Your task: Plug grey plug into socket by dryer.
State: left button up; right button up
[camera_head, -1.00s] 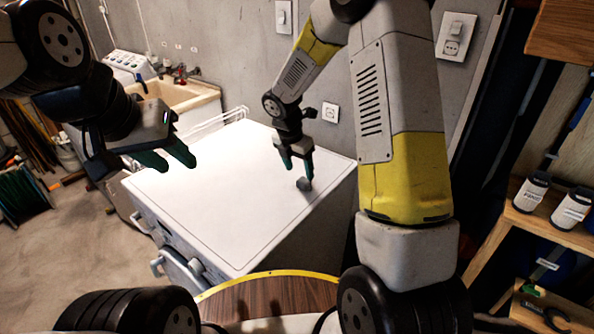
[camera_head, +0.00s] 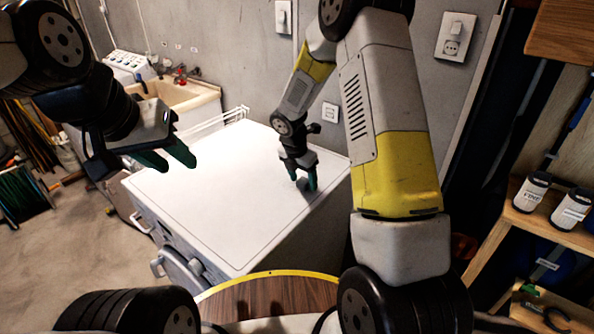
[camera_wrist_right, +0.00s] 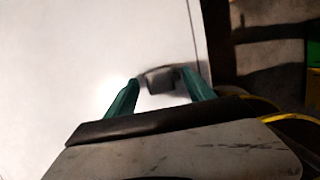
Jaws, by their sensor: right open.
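The grey plug (camera_wrist_right: 161,80) lies on the white dryer top (camera_head: 215,180), near its right edge. My right gripper (camera_head: 304,184) is open and low over the dryer top at the plug. In the right wrist view its green fingers (camera_wrist_right: 161,92) stand on either side of the plug. In the head view the fingers mostly hide the plug. A wall socket (camera_head: 328,113) is on the grey wall just behind the dryer. My left gripper (camera_head: 172,160) is open and empty, in the air over the dryer's left side.
Another socket with a switch (camera_head: 455,37) is higher on the wall at right. A sink (camera_head: 178,100) and a white wire rack (camera_head: 220,120) stand behind the dryer. Wooden shelves with two jars (camera_head: 532,192) are at right. Most of the dryer top is clear.

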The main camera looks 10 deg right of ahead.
aim_at(305, 180)
grip_shut()
jog(key=shift+r, duration=0.9)
jog(key=shift+v, duration=1.05)
jog(key=s+a, duration=0.2)
jog(key=s, duration=0.2)
jog(key=s+a+r, duration=0.1)
jog(key=s+a, duration=0.2)
jog(key=s, duration=0.2)
jog(key=s+a, duration=0.2)
jog(key=s, duration=0.2)
jog(key=shift+s+a+r, duration=0.15)
jog(key=shift+s+a, duration=0.1)
jog(key=shift+s, duration=0.1)
